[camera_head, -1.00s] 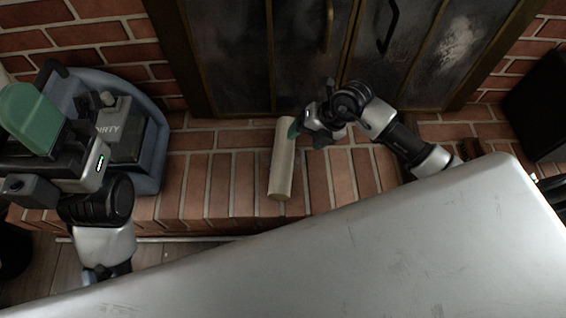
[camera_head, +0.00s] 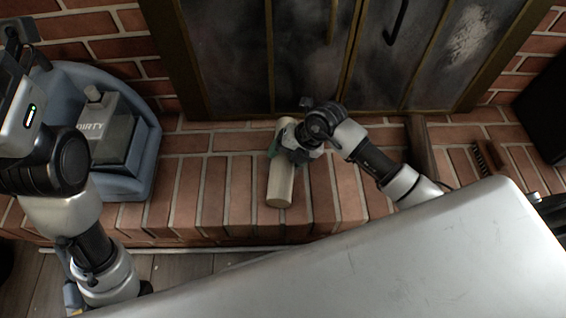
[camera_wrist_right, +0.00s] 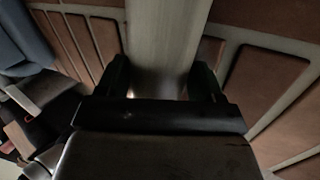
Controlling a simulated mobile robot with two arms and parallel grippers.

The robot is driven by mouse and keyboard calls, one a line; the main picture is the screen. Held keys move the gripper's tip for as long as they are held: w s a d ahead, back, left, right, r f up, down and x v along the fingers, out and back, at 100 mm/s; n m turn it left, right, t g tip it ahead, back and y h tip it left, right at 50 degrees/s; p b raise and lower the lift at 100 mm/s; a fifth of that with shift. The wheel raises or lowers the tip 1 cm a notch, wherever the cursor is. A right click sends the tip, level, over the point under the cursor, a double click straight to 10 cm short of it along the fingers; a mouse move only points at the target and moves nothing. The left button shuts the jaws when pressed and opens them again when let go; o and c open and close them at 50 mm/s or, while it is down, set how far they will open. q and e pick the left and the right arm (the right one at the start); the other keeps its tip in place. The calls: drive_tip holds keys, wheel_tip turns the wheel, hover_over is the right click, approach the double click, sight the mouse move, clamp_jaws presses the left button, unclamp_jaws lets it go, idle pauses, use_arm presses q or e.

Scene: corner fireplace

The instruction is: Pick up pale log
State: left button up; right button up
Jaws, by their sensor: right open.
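The pale log (camera_head: 280,188) lies on the brick hearth in the head view, its length running from the fireplace doors toward me. My right gripper (camera_head: 283,145) is over the log's upper half and hides part of it. In the right wrist view the log (camera_wrist_right: 164,40) runs between the two fingers of the right gripper (camera_wrist_right: 163,85). The fingers are open, one on each side of the log. Whether they touch it I cannot tell. My left arm is at the left edge of the head view, and its fingertips are out of the picture.
A blue-grey bin (camera_head: 150,165) holding a dark container marked DIRTY (camera_head: 108,135) stands on the hearth at left. Closed fireplace doors (camera_head: 300,60) rise behind the log. A brush-like dark object (camera_head: 487,158) lies at right. Bare brick (camera_head: 215,185) lies left of the log.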

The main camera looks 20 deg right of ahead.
drive_tip(key=shift+a, duration=0.1)
drive_tip(key=c, duration=0.9)
drive_tip(key=shift+o, duration=0.2)
